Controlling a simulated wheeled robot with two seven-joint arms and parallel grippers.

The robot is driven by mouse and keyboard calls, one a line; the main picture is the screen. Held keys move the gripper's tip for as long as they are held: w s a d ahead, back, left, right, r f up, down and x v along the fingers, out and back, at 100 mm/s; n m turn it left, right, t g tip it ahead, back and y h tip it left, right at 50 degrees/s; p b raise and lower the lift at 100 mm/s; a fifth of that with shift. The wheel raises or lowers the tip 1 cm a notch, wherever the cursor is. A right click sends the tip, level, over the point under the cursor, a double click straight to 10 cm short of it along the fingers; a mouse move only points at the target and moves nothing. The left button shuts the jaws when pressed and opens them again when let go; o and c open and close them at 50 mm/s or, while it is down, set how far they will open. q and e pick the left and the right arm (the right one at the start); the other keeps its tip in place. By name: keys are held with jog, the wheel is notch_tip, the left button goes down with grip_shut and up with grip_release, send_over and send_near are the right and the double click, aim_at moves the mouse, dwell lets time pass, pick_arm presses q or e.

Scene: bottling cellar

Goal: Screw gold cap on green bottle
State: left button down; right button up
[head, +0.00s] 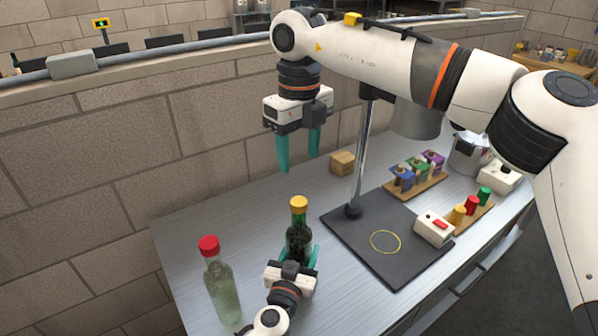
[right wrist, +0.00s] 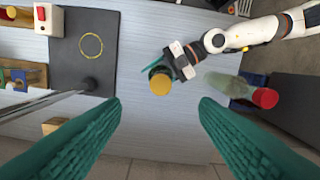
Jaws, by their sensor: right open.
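The dark green bottle (head: 298,238) stands upright on the bench, with a gold cap (head: 299,204) on top of its neck. How tightly the cap sits cannot be told. My left gripper (head: 294,252) has its teal fingers around the bottle's body, one on each side, and appears shut on it. My right gripper (head: 299,164) is open and empty, pointing down, high above and behind the bottle. In the right wrist view the gold cap (right wrist: 160,83) shows from above, beyond and between the open fingers (right wrist: 160,104). The bottle's lower part is hidden by my left gripper.
A pale bottle with a red cap (head: 222,285) stands to the left. On the right are a dark mat (head: 350,245) with a yellow ring, a metal post (head: 366,150), a white box with a red button (head: 434,228) and racks of coloured pieces. A wooden block (head: 342,162) lies behind.

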jog(key=shift+r, duration=0.65)
pick_arm(q)
jog(key=shift+c, duration=2.3)
grip_release()
jog(key=shift+s, duration=0.1)
jog(key=b+v, duration=0.2)
jog(key=v, duration=0.9)
jog(key=shift+a, duration=0.1)
jog(key=shift+s+a, duration=0.1)
jog(key=shift+s, duration=0.25)
jog(key=shift+r, duration=0.1)
pick_arm(e)
notch_tip(320, 180, down, 2)
jog(key=shift+f, duration=0.1)
